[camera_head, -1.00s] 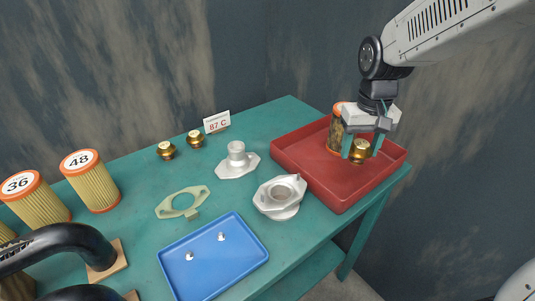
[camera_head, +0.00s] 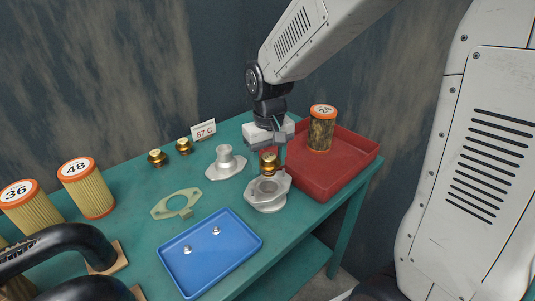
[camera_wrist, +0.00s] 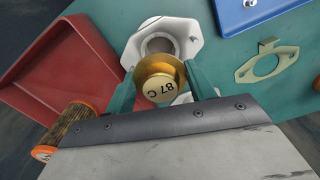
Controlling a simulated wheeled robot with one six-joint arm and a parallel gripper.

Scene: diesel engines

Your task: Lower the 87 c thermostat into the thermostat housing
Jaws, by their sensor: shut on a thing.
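My gripper (camera_head: 268,158) is shut on a brass thermostat (camera_head: 269,167). In the wrist view the thermostat (camera_wrist: 160,82) sits between my teal fingers, and its top reads "87 C". The pale metal thermostat housing (camera_head: 267,195) stands on the teal table, its round bore facing up. In the head view the thermostat is just above and behind the housing's bore. In the wrist view the housing (camera_wrist: 190,38) shows beyond the thermostat, which covers part of its near edge. Whether they touch is hard to tell, but a gap seems to remain.
A red tray (camera_head: 352,171) with a dirty filter (camera_head: 321,128) stands right of the housing. A metal cover (camera_head: 225,164), gasket (camera_head: 177,204) and blue tray (camera_head: 211,265) with small bolts lie left. Two brass thermostats (camera_head: 184,146) stand near the "87 C" card (camera_head: 203,131).

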